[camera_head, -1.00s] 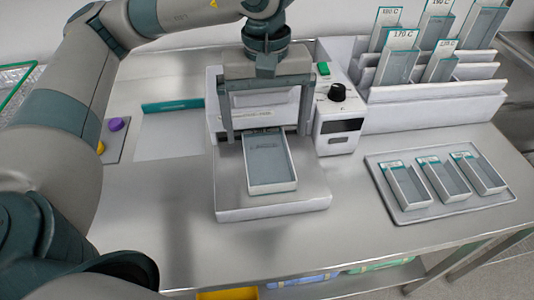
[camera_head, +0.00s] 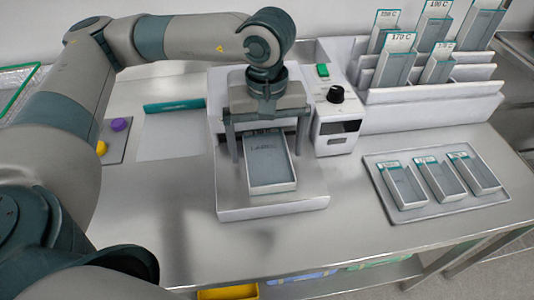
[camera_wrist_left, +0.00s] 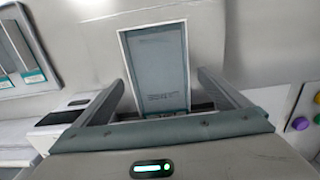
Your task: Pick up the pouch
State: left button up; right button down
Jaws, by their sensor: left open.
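The pouch (camera_head: 271,176) is a flat grey, white-edged packet with a teal band. It lies on the pale platform of the sealer (camera_head: 230,204). My left gripper (camera_head: 269,155) is open above the back part of the pouch, one finger to each side of it. In the left wrist view the pouch (camera_wrist_left: 158,65) shows between the open fingers (camera_wrist_left: 163,88), with a gap on both sides. The gripper's palm hides the near end of the pouch there. My right gripper is not in view.
The sealer's control box (camera_head: 337,130) stands close right of the gripper. A tray (camera_head: 406,214) with several similar pouches lies to the right, and a white rack (camera_head: 430,113) holds labelled pouches behind it. A panel with purple (camera_head: 119,124) and yellow buttons is at left.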

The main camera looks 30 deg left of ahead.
pick_arm(q)
jog(key=shift+f, duration=0.7)
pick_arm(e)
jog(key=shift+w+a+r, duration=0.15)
pick_arm(q)
jog(key=c, duration=1.1)
jog(key=shift+s+d+r, duration=0.25)
jog(key=shift+r, duration=0.1)
jog(key=s+d+r+b, duration=0.5)
jog(key=s+d+r, duration=0.2)
jog(key=s, duration=0.3)
jog(key=shift+s+d+r, duration=0.2)
jog(key=shift+s+d, duration=0.15)
jog(key=shift+d, duration=0.15)
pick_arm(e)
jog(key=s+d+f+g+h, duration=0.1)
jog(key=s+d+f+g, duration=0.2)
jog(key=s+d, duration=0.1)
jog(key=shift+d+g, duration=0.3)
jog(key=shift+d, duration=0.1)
